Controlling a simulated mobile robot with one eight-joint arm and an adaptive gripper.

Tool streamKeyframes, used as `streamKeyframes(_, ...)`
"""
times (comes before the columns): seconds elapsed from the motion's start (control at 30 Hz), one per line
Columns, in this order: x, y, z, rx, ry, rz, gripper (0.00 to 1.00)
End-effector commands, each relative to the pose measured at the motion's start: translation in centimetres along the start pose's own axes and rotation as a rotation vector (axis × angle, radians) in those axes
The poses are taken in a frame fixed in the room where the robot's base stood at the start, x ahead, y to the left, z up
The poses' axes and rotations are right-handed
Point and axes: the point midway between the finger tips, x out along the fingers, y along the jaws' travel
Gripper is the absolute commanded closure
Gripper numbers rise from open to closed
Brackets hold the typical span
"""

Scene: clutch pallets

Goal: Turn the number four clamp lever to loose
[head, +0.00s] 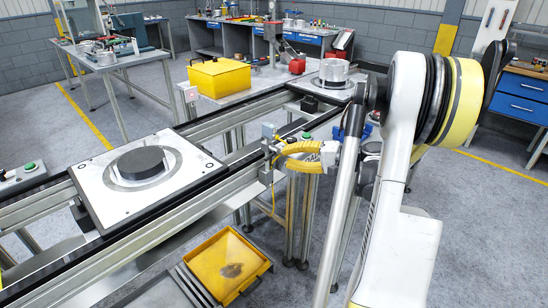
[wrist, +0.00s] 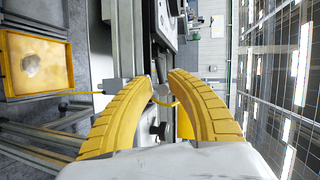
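My gripper (head: 279,157) has two curved yellow fingers and reaches left toward the side of the conveyor rail. In the wrist view the fingertips (wrist: 161,77) are apart. A small grey part (wrist: 162,90) and a yellow cable show in the gap, and I cannot tell whether the fingers touch them. A grey block (head: 265,170) on the rail is beside the fingertips; a grey block also shows in the wrist view (wrist: 116,91). I cannot make out a number four or clearly identify the clamp lever. A black knob (wrist: 158,129) shows between the fingers.
A pale pallet (head: 100,188) with a black disc (head: 140,163) sits on the rail at left. Another pallet (head: 318,92) carries a metal cylinder (head: 334,72). A yellow tray (head: 212,283) lies below the rail. A yellow box (head: 220,77) and green button (head: 307,136) are near.

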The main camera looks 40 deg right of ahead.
Motion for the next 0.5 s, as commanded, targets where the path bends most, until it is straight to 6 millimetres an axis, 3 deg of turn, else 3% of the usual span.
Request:
streamKeyframes(0.1, -2.6, 0.0, -0.1, 0.000, 0.004, 0.000, 0.80)
streamKeyframes(0.23, -4.5, 0.0, -0.1, 0.000, 0.002, 0.000, 0.80)
streamKeyframes(0.5, -5.5, 0.0, 0.0, 0.000, 0.000, 0.000, 0.80)
